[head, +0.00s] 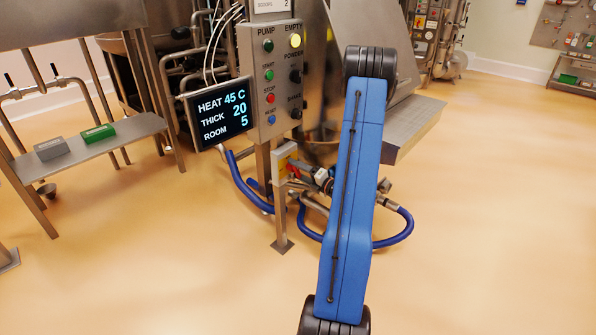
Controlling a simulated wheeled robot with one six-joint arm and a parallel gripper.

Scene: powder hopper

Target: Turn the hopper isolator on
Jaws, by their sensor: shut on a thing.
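The hopper isolator (282,158) is a small yellow-faced box on a short steel post below the control panel. A small red part, seemingly its handle (293,170), shows at its right side. My gripper (299,169) reaches in from the right, behind my blue arm link, and is shut on this red handle. The fingertips are small and partly hidden, and I cannot tell the handle's exact angle. On the control panel (283,85), the yellow EMPTY lamp (295,40) looks lit and the green PUMP lamp (268,46) looks dark.
A display (220,113) reads HEAT 45 C, THICK 20, ROOM 5. Blue hoses (245,185) loop low around the post. A steel bench (90,150) at left holds a grey and a green box. A steel hopper body (415,120) stands behind my arm. The floor in front is clear.

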